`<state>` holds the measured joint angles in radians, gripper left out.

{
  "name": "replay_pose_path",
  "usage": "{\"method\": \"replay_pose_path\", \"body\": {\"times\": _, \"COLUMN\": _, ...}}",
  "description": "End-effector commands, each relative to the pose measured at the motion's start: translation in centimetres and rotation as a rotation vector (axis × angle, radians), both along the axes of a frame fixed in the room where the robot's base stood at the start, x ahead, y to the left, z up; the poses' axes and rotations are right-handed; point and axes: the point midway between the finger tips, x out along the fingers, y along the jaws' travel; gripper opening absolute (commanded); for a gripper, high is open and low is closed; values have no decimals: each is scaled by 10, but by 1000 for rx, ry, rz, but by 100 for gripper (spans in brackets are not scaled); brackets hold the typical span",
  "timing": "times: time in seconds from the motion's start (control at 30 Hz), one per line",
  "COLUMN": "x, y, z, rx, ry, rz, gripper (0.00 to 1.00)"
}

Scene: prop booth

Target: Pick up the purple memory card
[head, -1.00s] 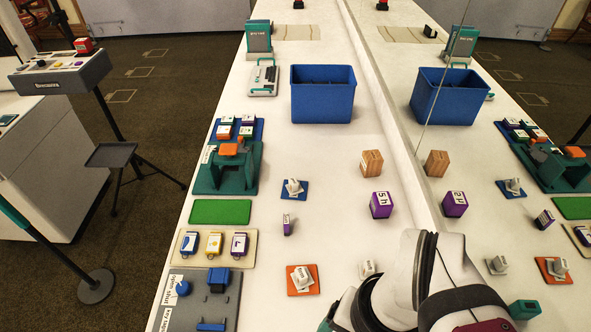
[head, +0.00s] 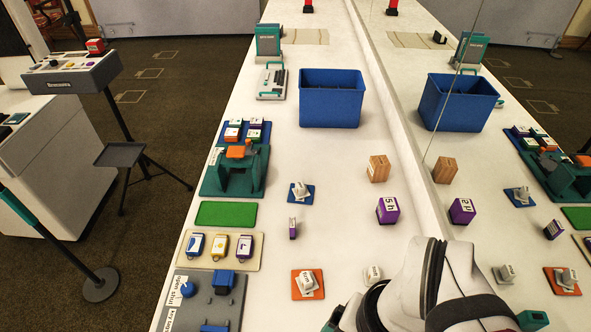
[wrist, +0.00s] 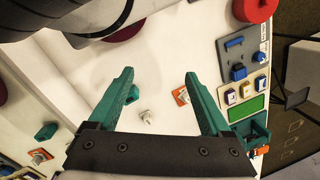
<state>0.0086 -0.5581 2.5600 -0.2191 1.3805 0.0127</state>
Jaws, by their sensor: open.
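Several purple things could be the memory card; I cannot tell which. A thin purple piece with a white label (head: 293,229) stands alone on the white table in the head view. A purple tag (head: 244,247) lies at the right of a blue and a yellow one on a beige tray (head: 254,265); it is small in the wrist view (wrist: 231,97). A blue tray (head: 266,127) at the back left holds small labelled cards, some purple. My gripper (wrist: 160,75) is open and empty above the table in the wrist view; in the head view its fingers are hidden.
A purple "5 h" block (head: 388,210) and a wooden block (head: 378,168) stand near a mirror wall on the right, which repeats the scene. A blue bin (head: 331,105) stands behind. An orange pad (head: 307,292) and a green mat (head: 226,213) lie nearer.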

Motion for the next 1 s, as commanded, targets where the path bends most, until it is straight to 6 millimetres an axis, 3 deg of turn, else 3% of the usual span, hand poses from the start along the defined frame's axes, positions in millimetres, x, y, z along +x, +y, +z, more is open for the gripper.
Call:
{"method": "replay_pose_path", "body": {"times": 0.07, "x": 3, "y": 1, "z": 2, "rx": 6, "ry": 7, "rz": -8, "gripper": 82}}
{"method": "replay_pose_path", "body": {"times": 0.17, "x": 29, "y": 8, "z": 13, "rx": 57, "ry": 64, "rz": -74, "gripper": 82}}
{"method": "replay_pose_path", "body": {"times": 0.27, "x": 88, "y": 18, "z": 25, "rx": 167, "ry": 175, "rz": -209, "gripper": 82}}
{"method": "replay_pose_path", "body": {"times": 0.37, "x": 161, "y": 21, "z": 20, "rx": 304, "ry": 298, "rz": -362, "gripper": 82}}
{"method": "replay_pose_path", "body": {"times": 0.5, "x": 261, "y": 10, "z": -25, "rx": 517, "ry": 467, "rz": -575, "gripper": 82}}
{"method": "replay_pose_path", "body": {"times": 0.6, "x": 312, "y": -6, "z": -74, "rx": 671, "ry": 572, "rz": -710, "gripper": 82}}
{"method": "replay_pose_path", "body": {"times": 0.7, "x": 341, "y": -20, "z": -119, "rx": 797, "ry": 649, "rz": -807, "gripper": 82}}
{"method": "replay_pose_path", "body": {"times": 0.77, "x": 349, "y": -25, "z": -136, "rx": 847, "ry": 675, "rz": -841, "gripper": 82}}
{"method": "replay_pose_path", "body": {"times": 0.9, "x": 354, "y": -25, "z": -152, "rx": 891, "ry": 699, "rz": -868, "gripper": 82}}
{"method": "replay_pose_path", "body": {"times": 1.0, "x": 353, "y": -6, "z": -161, "rx": 891, "ry": 704, "rz": -868, "gripper": 82}}
